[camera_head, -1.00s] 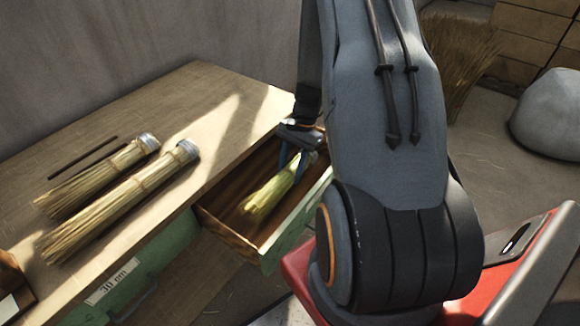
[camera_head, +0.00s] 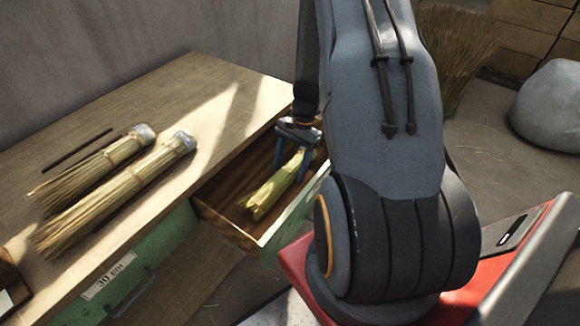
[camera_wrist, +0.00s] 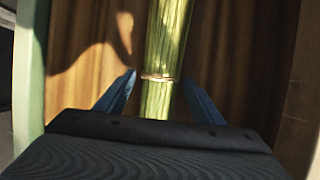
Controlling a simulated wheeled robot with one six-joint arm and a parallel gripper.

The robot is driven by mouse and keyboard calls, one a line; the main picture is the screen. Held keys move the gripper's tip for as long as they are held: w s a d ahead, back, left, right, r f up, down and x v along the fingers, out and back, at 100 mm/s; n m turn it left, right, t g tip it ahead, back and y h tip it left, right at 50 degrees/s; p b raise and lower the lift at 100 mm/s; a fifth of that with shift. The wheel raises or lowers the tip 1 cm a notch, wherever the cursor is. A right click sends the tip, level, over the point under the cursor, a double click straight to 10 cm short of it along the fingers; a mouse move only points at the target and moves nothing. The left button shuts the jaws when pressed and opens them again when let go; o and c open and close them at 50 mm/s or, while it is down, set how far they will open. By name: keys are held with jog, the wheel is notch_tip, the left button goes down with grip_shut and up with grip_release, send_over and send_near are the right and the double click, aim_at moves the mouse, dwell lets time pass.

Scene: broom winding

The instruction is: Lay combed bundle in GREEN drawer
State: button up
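The combed bundle (camera_head: 269,194) is pale green-yellow straw. It lies inside the pulled-out green drawer (camera_head: 293,222), slanting from near my gripper toward the drawer's front left. In the wrist view the bundle (camera_wrist: 165,45) has a thin tie around it and runs over the brown drawer floor (camera_wrist: 225,50). My gripper (camera_head: 291,168) is over the drawer's back part, fingers pointing down. In the wrist view my gripper's (camera_wrist: 159,77) blue fingers stand on either side of the bundle, with a clear gap at the left finger. It is open. The bundle's near end is hidden by my gripper.
Two capped straw bundles (camera_head: 118,195) (camera_head: 85,178) and a thin dark rod (camera_head: 77,150) lie on the wooden bench top (camera_head: 185,95). A grey rounded object (camera_head: 550,105) stands at the far right.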

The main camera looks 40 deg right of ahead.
jog(key=shift+r, duration=0.1)
jog(key=b+v, duration=0.1)
jog(key=v, duration=0.6)
jog(key=shift+d+r, duration=0.15)
jog(key=shift+r, duration=0.15)
jog(key=s+a+r+n+h, duration=0.1)
jog(key=s+a+r+n, duration=0.2)
jog(key=a, duration=0.3)
jog(key=s+a+r+n+t+h, duration=0.1)
jog(key=s+a+r+n, duration=0.2)
jog(key=a+r+n, duration=0.3)
jog(key=s+a+r+n+h, duration=0.2)
jog(key=s+a+r+n, duration=0.2)
jog(key=a, duration=0.3)
jog(key=shift+a+r+n+t, duration=0.25)
jog(key=shift+r+n+t, duration=0.2)
jog(key=shift+r, duration=0.2)
